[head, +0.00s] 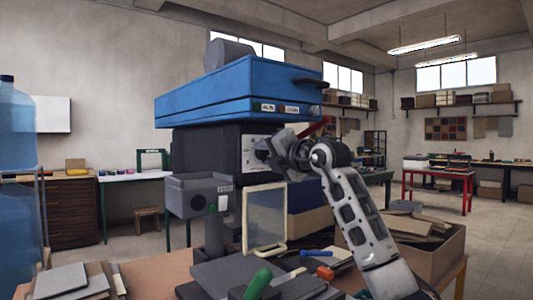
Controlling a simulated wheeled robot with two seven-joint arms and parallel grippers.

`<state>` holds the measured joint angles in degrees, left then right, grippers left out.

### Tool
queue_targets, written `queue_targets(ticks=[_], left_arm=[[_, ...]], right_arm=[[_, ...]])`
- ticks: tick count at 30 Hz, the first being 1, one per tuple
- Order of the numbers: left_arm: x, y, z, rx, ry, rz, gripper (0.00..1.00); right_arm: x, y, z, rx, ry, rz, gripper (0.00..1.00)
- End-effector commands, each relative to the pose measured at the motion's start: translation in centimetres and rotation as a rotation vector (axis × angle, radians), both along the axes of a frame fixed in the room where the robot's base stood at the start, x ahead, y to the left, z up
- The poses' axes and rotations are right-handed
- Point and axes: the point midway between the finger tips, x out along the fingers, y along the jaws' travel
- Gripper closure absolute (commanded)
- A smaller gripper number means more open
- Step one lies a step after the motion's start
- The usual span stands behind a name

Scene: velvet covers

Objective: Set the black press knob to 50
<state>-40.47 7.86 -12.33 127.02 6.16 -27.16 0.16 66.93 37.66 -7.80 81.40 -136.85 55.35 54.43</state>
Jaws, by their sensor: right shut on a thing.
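The press stands in front of me, with a large blue top (236,85) and a dark body below it. A pale dial plate (251,158) is on the front of the dark body. My right gripper (268,150) reaches in from the right to this plate and is shut on the black press knob there. The gripper covers most of the knob, and the setting cannot be read at this size. My left gripper is not in view.
A grey box with a round button (198,195) stands on a post at the front left of the press. A framed screen (265,217) stands below the dial. Tools, including a green handle (258,283), and a cardboard box (432,252) crowd the bench.

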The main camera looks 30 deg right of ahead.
Motion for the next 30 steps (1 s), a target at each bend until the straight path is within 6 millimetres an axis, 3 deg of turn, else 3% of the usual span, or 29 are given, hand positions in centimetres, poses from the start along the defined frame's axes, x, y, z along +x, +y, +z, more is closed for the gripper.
queue_targets(ticks=[23,24,25,30], left_arm=[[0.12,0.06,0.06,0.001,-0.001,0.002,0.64],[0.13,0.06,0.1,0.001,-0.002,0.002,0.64],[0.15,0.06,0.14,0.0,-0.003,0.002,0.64],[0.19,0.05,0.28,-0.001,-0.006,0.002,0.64]], right_arm=[[0.08,0.17,-0.32,0.096,0.015,0.005,0.92],[0.08,0.16,-0.33,0.096,0.016,0.004,0.58],[0.08,0.15,-0.32,0.096,0.016,0.003,0.5],[0.04,0.09,-0.19,0.095,0.011,0.002,0.48]])
